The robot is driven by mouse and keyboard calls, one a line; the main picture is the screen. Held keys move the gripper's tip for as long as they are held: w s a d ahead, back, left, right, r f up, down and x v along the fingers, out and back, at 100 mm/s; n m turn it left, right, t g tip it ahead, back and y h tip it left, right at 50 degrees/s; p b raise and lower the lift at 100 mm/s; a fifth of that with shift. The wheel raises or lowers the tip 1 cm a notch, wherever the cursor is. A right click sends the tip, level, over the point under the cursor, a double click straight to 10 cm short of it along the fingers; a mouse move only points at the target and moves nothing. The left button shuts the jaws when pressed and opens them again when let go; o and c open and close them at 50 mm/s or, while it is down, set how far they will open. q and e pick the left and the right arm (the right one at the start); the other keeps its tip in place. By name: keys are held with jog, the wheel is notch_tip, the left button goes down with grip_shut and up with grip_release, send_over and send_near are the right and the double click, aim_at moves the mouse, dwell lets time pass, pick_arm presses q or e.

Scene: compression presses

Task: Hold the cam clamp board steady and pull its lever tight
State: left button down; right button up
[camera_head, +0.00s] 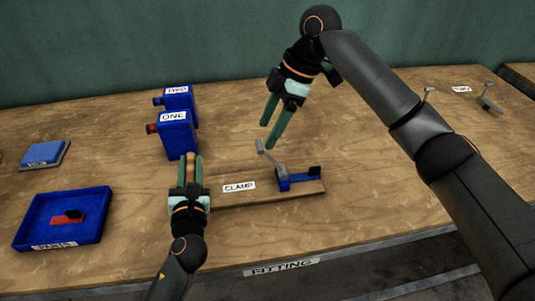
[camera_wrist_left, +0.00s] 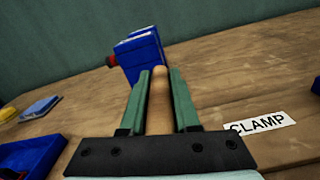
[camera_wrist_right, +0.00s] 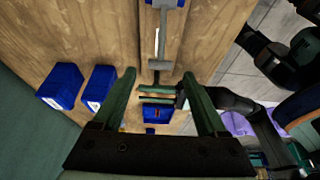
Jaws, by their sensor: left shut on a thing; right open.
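The cam clamp board (camera_head: 262,195) lies on the bench, with a blue clamp carrying a black pad near its right end. Its grey lever (camera_head: 271,160) stands raised, leaning up and left; in the right wrist view the lever (camera_wrist_right: 162,45) ends in a crossbar. My left gripper (camera_head: 189,158) is shut on the upright wooden peg (camera_wrist_left: 158,100) at the board's left end. My right gripper (camera_head: 270,138) is open and empty, fingers pointing down, close above the lever's end. In the right wrist view the crossbar shows between and beyond its fingers; I see no contact.
Blue boxes labelled ONE (camera_head: 177,137) and TWO (camera_head: 179,97) stand behind the peg. A blue tray (camera_head: 30,222) with a red-and-black piece is at front left, a blue pad (camera_head: 45,151) behind it. Bench right of the board is clear below my right arm.

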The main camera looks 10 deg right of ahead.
aim_at(260, 147)
jog(key=x, duration=0.9)
jog(key=shift+c, duration=0.2)
grip_shut()
dwell(0.4)
